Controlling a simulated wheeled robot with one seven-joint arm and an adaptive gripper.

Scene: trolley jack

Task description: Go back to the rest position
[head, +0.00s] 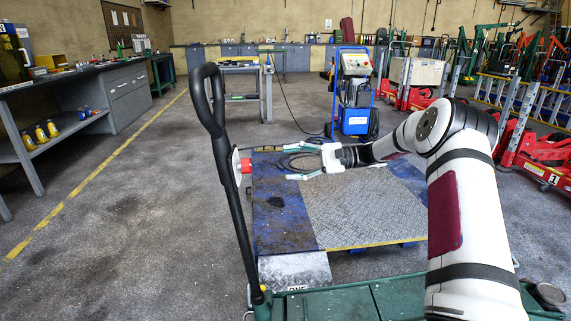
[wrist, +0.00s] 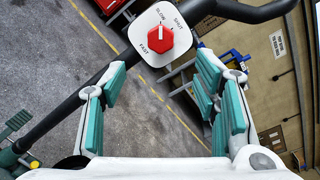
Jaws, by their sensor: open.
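My gripper (head: 299,163) is open and empty, reaching out to the left over the blue-edged platform in the head view. In the wrist view the teal finger pads of my gripper (wrist: 160,100) stand wide apart. A red knob (wrist: 160,39) on a white plate marked SLOW, FAST and SHUT lies ahead of the fingers, apart from them. The same knob (head: 246,165) shows edge-on in the head view, on the black looped handle (head: 228,165). My arm comes in from the right and hides part of the platform.
The platform (head: 365,208) with a metal tread plate lies in front. A green trolley body (head: 345,303) is at the bottom. A blue machine (head: 354,95) stands behind, with red jacks (head: 540,150) at right and a workbench (head: 75,85) at left. The left floor is clear.

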